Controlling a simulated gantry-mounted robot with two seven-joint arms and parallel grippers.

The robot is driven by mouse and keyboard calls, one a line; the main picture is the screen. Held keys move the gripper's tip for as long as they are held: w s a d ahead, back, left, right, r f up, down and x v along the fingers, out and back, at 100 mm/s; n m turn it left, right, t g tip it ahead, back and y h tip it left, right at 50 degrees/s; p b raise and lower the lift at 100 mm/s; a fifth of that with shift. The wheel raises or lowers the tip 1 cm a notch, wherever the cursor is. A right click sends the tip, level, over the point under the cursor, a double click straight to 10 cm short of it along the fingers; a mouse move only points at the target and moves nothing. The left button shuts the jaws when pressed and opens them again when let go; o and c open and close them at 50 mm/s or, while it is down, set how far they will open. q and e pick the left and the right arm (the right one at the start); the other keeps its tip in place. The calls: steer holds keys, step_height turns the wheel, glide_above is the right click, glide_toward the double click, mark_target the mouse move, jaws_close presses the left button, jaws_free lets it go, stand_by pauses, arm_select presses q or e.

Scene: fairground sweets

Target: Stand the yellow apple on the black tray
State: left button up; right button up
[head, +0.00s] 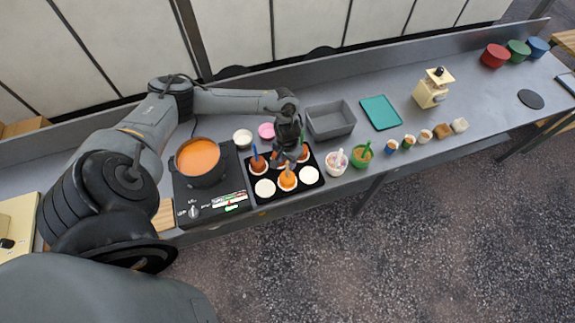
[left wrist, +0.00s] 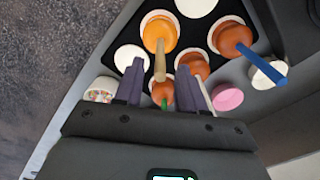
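The yellow apple (head: 288,181) stands on a white disc at the middle of the front row of the black tray (head: 250,186). In the left wrist view the yellow apple (left wrist: 158,30) looks orange-yellow, and its tan stick points up toward the camera. My left gripper (head: 290,158) is low over the tray. In the left wrist view the left gripper (left wrist: 162,72) has its fingers apart, with the stick's end between them and a gap on each side. Several brown-red apples with sticks stand in the back row, partly hidden by the gripper. My right gripper is not in view.
A hob with a pot of orange liquid (head: 198,158) stands left of the tray. White (head: 242,136) and pink (head: 266,131) bowls and a grey bin (head: 330,119) are behind. A sprinkle cup (head: 337,162) and a green cup (head: 361,156) stand right. Two front discs are empty.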

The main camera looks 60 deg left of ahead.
arm_select(q)
step_height(320, 180, up, 6)
steer(key=shift+r, duration=0.1)
steer(key=w+d+m+t+h, duration=0.25)
steer(key=d+m+t, duration=0.45)
steer(key=d, duration=2.2)
steer(key=s+a+r+g+y, duration=0.1)
steer(key=s+a+r, duration=0.1)
steer(key=s, duration=0.5)
steer(key=s+a+r+g+y, duration=0.1)
steer(key=s+a+r+g, duration=0.1)
steer(key=s, duration=0.4)
steer(key=shift+s+a+r, duration=0.4)
steer(key=shift+a+r, duration=0.35)
steer(key=shift+r, duration=0.1)
